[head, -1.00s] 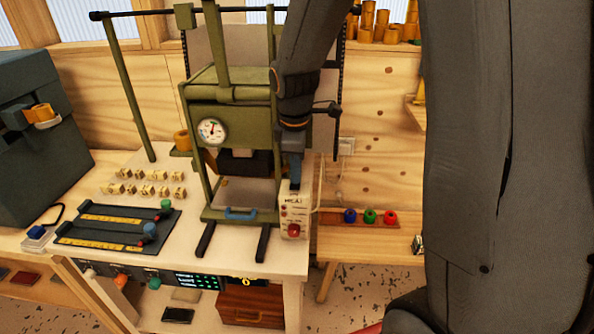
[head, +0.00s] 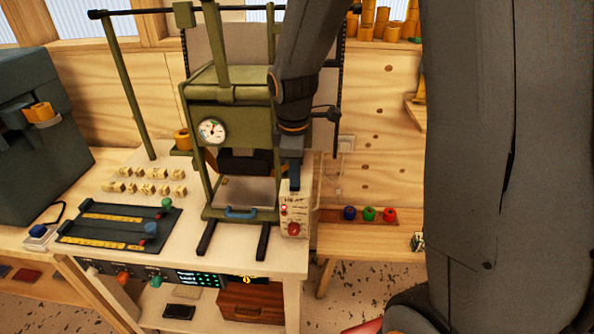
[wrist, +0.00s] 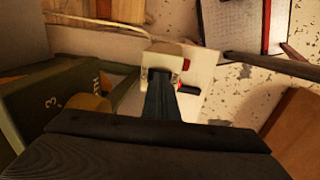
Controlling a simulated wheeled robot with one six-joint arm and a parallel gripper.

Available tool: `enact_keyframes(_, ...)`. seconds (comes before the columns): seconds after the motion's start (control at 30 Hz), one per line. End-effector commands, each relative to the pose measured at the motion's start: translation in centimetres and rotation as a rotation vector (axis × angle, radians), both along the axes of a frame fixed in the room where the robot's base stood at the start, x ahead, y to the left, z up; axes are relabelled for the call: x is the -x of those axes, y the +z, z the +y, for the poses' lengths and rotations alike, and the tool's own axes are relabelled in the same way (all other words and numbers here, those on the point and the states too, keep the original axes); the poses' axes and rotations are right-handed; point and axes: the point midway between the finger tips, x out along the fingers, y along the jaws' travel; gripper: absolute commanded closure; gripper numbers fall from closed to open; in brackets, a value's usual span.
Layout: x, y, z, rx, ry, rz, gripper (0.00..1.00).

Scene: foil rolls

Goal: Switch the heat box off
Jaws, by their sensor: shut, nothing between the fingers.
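The heat box (head: 293,215) is a small cream box with dark lettering and a red knob (head: 293,229) low on its front. It stands at the right front of the bench, beside the green press. My gripper (head: 295,184) points down at the top of the box, shut and empty. In the wrist view the shut fingers (wrist: 161,92) reach over the cream box (wrist: 150,77), and a red part (wrist: 186,64) shows at its edge. The fingertips overlap the box there; I cannot tell whether they touch it. Part of the box's upper face is hidden by the gripper.
The green press (head: 228,110) with a dial gauge stands just left of the box. Blue, green and red knobs (head: 369,214) sit on a low shelf at right. Small stamped blocks (head: 147,180) and a black tray (head: 118,227) lie on the left of the bench.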

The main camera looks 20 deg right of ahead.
Motion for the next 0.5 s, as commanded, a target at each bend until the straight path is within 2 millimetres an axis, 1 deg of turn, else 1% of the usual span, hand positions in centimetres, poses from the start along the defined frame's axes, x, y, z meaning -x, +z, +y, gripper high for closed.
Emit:
enact_keyframes(0.03, 0.3, 0.5, 0.0, 0.000, 0.000, 0.003, 1.00)
enact_keyframes(0.37, -0.3, 5.1, -0.4, 0.001, -0.004, -0.027, 1.00)
enact_keyframes(0.5, -0.1, 7.5, -0.2, 0.001, -0.003, -0.029, 1.00)
